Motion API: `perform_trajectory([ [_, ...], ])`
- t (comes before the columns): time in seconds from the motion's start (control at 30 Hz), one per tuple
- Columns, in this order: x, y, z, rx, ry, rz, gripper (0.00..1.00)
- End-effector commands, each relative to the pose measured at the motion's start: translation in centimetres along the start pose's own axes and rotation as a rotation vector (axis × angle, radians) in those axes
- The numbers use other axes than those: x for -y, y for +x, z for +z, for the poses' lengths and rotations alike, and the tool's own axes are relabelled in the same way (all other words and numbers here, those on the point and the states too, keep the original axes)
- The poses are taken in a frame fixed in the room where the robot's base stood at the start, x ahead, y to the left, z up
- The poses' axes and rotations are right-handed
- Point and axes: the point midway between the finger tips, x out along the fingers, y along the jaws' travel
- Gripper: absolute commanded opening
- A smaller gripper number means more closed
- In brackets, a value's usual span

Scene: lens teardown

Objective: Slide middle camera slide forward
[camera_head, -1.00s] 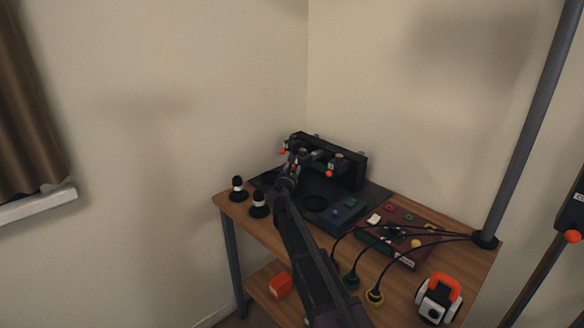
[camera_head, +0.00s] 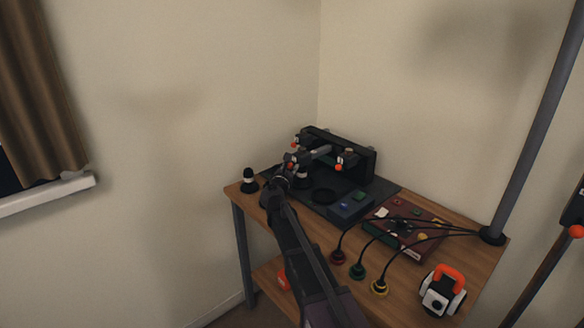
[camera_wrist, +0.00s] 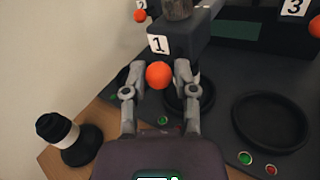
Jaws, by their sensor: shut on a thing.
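The middle camera slide, labelled 1 (camera_wrist: 158,44), stands out in front of its neighbours 2 and 3 in the wrist view. An orange ball knob (camera_wrist: 159,75) is on its front. My gripper (camera_wrist: 158,72) is shut on this knob, one finger on each side. In the head view my gripper (camera_head: 290,165) is at the front of the slide, whose grey bar (camera_head: 320,152) runs back to the black housing (camera_head: 362,163). Slide 2's knob (camera_head: 295,145) is to the left and slide 3's knob (camera_head: 339,167) to the right, both farther back.
A black-and-white lens piece (camera_wrist: 66,134) stands left of my gripper. Round black holders (camera_wrist: 268,122) lie below and right of the slide. A blue-topped box (camera_head: 350,206), a maroon board (camera_head: 405,228) with cables and an orange-handled device (camera_head: 440,291) fill the table's right.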

Motion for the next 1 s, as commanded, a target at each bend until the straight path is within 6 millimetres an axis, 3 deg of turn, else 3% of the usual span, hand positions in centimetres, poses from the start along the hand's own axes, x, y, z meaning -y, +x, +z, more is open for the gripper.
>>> perform_trajectory([
  [0.03,-1.1,0.1,-0.1,-0.003,-0.003,0.028,0.0],
  [0.07,-1.0,0.1,-0.1,-0.003,-0.003,0.027,0.42],
  [0.13,-0.8,0.3,-0.1,-0.003,-0.003,0.024,0.63],
  [0.17,-0.6,0.3,-0.1,-0.002,-0.003,0.022,0.67],
  [0.67,0.6,0.1,0.1,-0.001,0.0,0.007,0.67],
  [1.0,0.7,-3.7,0.1,-0.001,0.0,0.008,0.67],
])
